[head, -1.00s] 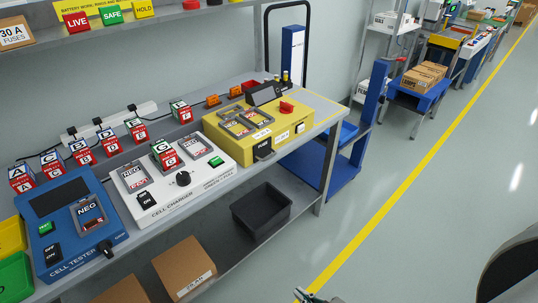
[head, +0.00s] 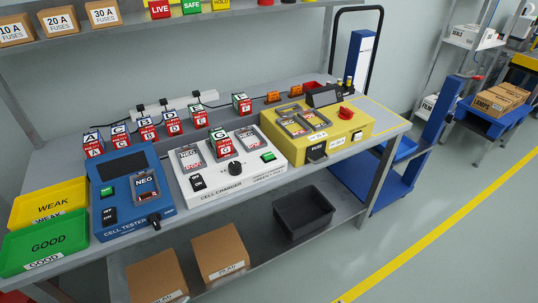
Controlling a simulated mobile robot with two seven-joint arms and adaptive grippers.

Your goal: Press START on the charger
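The cell charger (head: 262,174) is a white box on the bench between the blue cell tester and the yellow unit. Its green button (head: 268,156) is on the right part of its top; its lettering is too small to read. A black OFF/ON switch (head: 198,183) is at its left front, and a black knob (head: 235,168) is near the middle front. Cell G (head: 224,147) stands upright on the charger between two framed NEG/POS bays, the left bay (head: 191,159) and the right bay (head: 246,138), which look empty. Neither of my grippers shows in the head view.
The blue cell tester (head: 110,176) is left of the charger, with green GOOD (head: 45,240) and yellow WEAK (head: 50,205) trays beyond. The yellow unit (head: 350,137) with a red knob is right. Several cells stand behind.

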